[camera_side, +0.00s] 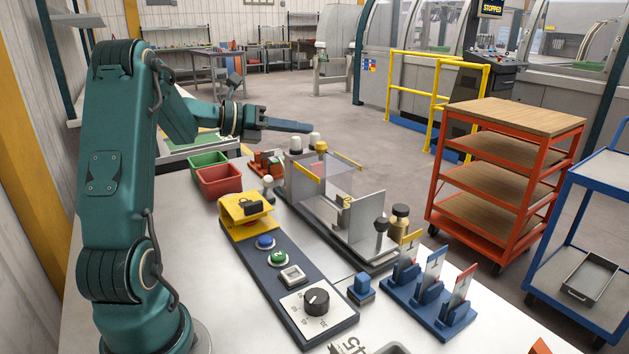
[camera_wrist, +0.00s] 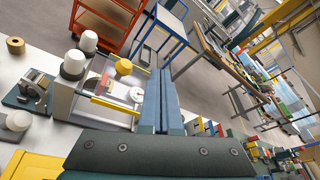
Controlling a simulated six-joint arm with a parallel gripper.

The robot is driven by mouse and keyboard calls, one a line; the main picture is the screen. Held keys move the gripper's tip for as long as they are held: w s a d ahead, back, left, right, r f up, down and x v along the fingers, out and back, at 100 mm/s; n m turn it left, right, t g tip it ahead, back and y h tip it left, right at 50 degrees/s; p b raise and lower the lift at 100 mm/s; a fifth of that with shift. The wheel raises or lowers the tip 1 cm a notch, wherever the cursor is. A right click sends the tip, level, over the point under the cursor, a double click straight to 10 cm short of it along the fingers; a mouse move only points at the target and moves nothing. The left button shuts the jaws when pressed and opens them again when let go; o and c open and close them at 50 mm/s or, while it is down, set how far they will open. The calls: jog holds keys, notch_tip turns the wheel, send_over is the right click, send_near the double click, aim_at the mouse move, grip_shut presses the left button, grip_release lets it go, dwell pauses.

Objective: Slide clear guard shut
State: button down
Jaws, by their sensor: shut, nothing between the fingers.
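The clear guard (camera_side: 335,183) is a see-through panel with yellow edge strips, on the bench-top bender unit (camera_side: 372,262). It stands toward the far end of the unit, beyond the grey upright plate (camera_side: 366,218). In the wrist view the clear guard (camera_wrist: 112,88) lies left of my fingers, with a yellow strip along its lower edge. My gripper (camera_side: 309,127) is shut and empty, its long blue fingers pointing right, above and behind the guard's far end. The wrist view shows the fingers (camera_wrist: 161,72) side by side. I cannot tell exactly how far the guard is open.
White-capped posts (camera_side: 295,145) and a yellow knob (camera_side: 321,147) rise near the guard. A control panel (camera_side: 283,262) with buttons and dial lies in front. Red (camera_side: 219,181) and green bins sit left; blue tag holders (camera_side: 430,294) stand right. An orange cart (camera_side: 505,165) stands beyond.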

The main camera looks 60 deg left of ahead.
jog(key=s+d+n+t, duration=0.1)
jog(key=s+d+n, duration=0.1)
jog(key=n, duration=0.4)
jog(key=n+t, duration=0.1)
jog(key=n, duration=0.3)
send_near(320, 165)
jog(key=d+r, duration=0.2)
jog(key=d, duration=0.2)
jog(key=shift+y, duration=0.3)
jog(key=w, duration=0.3)
jog(key=w+d, duration=0.1)
jog(key=w, duration=0.3)
jog(key=w+d, duration=0.1)
jog(key=w, duration=0.2)
jog(key=shift+w+f, duration=0.35)
jog(key=shift+f, duration=0.05)
jog(key=a, duration=0.3)
jog(key=shift+s+r, duration=0.3)
jog(key=shift+s+a+r, duration=0.1)
jog(key=shift+s+a, duration=0.05)
jog(key=shift+a, duration=0.45)
jog(key=shift+a, duration=0.1)
